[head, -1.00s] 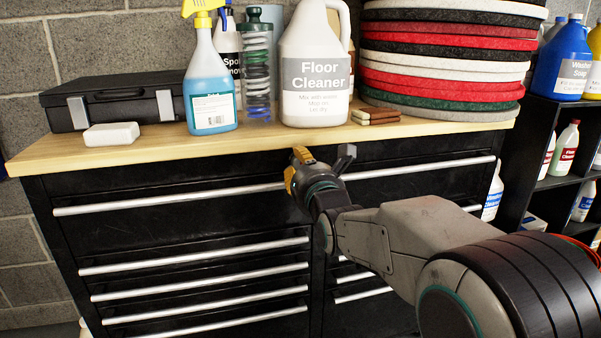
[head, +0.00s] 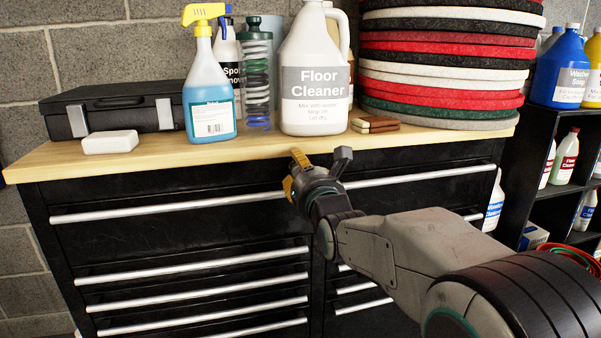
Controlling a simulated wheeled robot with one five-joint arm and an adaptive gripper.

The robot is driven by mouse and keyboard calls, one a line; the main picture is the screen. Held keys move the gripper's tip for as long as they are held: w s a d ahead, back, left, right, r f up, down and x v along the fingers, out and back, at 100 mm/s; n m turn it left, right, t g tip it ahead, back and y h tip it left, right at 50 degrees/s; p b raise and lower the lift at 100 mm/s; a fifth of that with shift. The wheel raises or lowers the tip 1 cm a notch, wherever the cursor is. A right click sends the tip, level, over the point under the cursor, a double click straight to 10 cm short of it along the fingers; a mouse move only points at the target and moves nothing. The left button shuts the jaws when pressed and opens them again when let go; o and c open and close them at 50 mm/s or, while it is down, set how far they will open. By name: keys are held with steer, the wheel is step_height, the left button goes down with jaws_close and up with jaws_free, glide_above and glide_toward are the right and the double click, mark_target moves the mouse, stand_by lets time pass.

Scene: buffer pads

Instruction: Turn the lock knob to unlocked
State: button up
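The lock knob cannot be made out in the head view; if it is on the cabinet front near my gripper, my gripper hides it. The black tool cabinet (head: 130,233) has long silver drawer handles and a wooden top. My gripper (head: 321,164) is in front of the upper drawers, just below the front edge of the top, pointing at the cabinet. Its yellow-tipped finger on the left and grey finger on the right stand apart, so it looks open. Nothing shows between the fingers, and I cannot tell whether they touch the cabinet.
On the wooden top (head: 155,158) stand a black case (head: 120,104), white block (head: 110,142), blue spray bottle (head: 209,95), Floor Cleaner jug (head: 315,110) and stacked pads (head: 440,75). A shelf of bottles (head: 545,165) is at the right. Space before the left drawers looks clear.

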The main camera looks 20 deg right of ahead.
steer(key=shift+f, duration=0.15)
steer(key=s, duration=1.2)
stand_by(0.5)
